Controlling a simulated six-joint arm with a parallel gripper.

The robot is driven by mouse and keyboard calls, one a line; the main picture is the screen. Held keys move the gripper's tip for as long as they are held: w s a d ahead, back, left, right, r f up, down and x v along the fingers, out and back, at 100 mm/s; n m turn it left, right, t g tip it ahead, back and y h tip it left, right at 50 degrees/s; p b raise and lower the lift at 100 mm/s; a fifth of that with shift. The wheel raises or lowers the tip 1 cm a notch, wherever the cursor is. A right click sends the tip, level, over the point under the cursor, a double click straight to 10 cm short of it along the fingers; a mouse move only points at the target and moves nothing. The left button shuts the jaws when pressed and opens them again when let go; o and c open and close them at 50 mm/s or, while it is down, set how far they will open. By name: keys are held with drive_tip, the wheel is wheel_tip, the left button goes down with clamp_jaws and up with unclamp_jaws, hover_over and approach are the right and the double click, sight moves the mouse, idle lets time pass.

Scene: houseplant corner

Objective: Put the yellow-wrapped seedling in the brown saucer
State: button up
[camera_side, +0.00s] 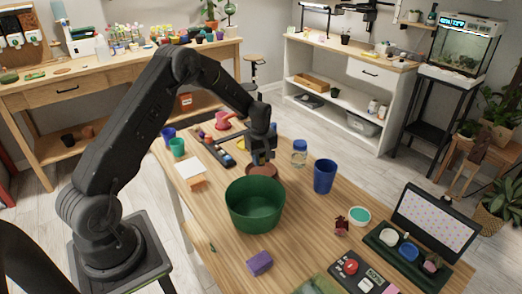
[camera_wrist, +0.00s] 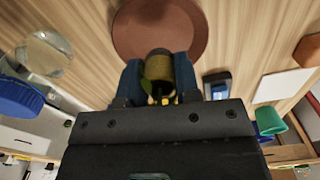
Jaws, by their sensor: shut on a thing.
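My gripper (camera_side: 262,155) is over the work table, just above the brown saucer (camera_side: 268,170). In the wrist view, its blue-padded fingers (camera_wrist: 159,76) are shut on the seedling (camera_wrist: 160,67), a small plug with a dull yellow-brown wrap and bits of green and yellow at the near end. The round saucer (camera_wrist: 193,27) lies beyond the fingertips there and is empty where it shows. The seedling's far end overlaps the saucer's near part in the picture. I cannot tell whether they touch. In the side view the seedling is hidden at the gripper.
A large green pot (camera_side: 255,207) stands in front of the saucer. A blue cup (camera_side: 324,176) and a clear jar with a blue lid (camera_side: 299,153) stand to the right.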

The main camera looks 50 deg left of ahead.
sight(261, 165)
drive_tip(key=shift+f, duration=1.65)
drive_tip(key=o, duration=1)
drive_tip(key=shift+c, duration=0.2)
drive_tip(key=shift+r, duration=0.15)
drive_tip(key=shift+r, duration=3.4)
